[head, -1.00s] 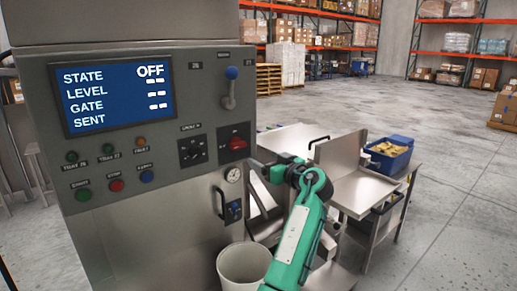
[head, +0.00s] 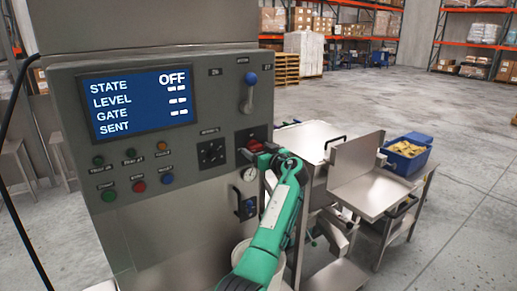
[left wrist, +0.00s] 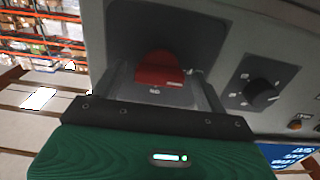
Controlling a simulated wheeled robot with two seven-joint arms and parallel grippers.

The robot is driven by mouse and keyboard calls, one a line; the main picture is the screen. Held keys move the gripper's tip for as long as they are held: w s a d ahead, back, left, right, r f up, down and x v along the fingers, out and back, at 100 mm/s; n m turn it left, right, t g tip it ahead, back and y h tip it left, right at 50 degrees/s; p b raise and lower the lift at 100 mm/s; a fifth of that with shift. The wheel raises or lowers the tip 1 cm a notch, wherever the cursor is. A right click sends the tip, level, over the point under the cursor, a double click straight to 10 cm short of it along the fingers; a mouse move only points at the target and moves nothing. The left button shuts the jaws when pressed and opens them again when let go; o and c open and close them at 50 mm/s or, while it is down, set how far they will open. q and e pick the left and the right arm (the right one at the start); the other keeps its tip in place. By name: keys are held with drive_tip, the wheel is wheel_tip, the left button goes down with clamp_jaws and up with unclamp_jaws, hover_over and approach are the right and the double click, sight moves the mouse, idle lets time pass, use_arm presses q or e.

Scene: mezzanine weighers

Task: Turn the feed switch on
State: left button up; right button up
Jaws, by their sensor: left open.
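A red switch knob (head: 254,134) sits on a dark plate at the right of the grey control panel (head: 222,112). Its lettering is too small to read. In the left wrist view the red knob (left wrist: 158,68) shows between the fingers of my left gripper (left wrist: 160,85), which is open. In the head view my left gripper (head: 257,150) is right at the knob and partly covers it; I cannot tell whether the fingers touch it. The panel screen (head: 140,105) reads STATE OFF. My right gripper is not in view.
A black dial (head: 211,153) is left of the red knob, and a blue-topped lever (head: 250,92) is above it. Steel tables with a blue crate (head: 407,160) stand to the right.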

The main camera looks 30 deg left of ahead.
use_arm(q)
drive_tip(key=c, duration=1)
